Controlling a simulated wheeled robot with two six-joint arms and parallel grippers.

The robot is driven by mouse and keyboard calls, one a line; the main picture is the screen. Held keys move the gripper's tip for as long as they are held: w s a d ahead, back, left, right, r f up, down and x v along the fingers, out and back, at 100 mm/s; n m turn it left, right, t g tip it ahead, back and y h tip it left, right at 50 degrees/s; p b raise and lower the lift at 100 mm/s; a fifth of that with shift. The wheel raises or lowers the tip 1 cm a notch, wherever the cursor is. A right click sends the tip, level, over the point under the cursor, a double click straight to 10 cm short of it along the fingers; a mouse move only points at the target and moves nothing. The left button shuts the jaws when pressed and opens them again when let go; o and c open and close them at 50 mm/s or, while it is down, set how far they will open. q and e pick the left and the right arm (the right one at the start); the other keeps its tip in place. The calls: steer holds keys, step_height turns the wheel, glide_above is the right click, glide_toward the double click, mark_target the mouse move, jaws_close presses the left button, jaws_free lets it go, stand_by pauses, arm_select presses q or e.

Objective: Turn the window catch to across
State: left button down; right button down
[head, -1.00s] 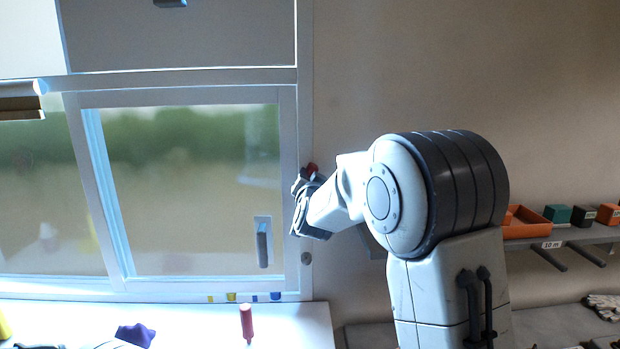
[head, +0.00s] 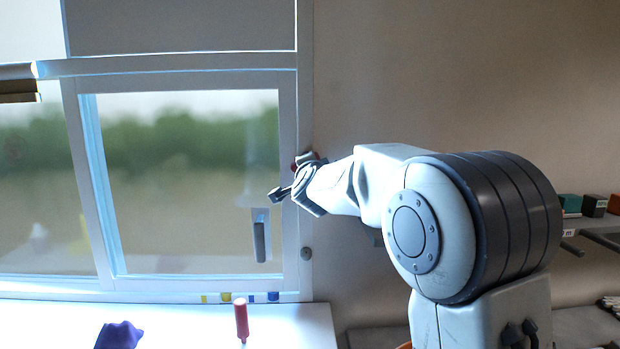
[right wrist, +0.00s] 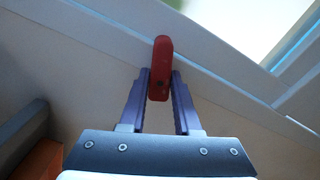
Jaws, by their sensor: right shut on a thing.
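The red window catch (right wrist: 161,58) is at the right side of the window frame. In the right wrist view it stands between my finger tips, its long side running roughly along the fingers. My right gripper (right wrist: 159,78) is shut on it. In the head view the right gripper (head: 303,182) is at the frame's right upright, and only a small red part of the catch (head: 295,166) shows behind it. The catch's angle is hard to tell there. My left gripper is in neither view.
A grey handle (head: 262,240) is on the window sash. A red-handled tool (head: 241,318) stands on the white sill (head: 180,320), with a purple object (head: 120,336) to its left. Small boxes (head: 594,205) sit on a shelf at the far right.

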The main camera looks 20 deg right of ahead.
steer(key=shift+f+m+b, duration=0.1)
steer(key=shift+m+b, duration=1.3)
steer(key=shift+m, duration=0.8)
steer(key=c, duration=0.6)
jaws_free()
steer(key=b+v, duration=0.1)
steer(key=v, duration=0.9)
steer(key=shift+s, duration=0.25)
steer(key=shift+a, duration=0.1)
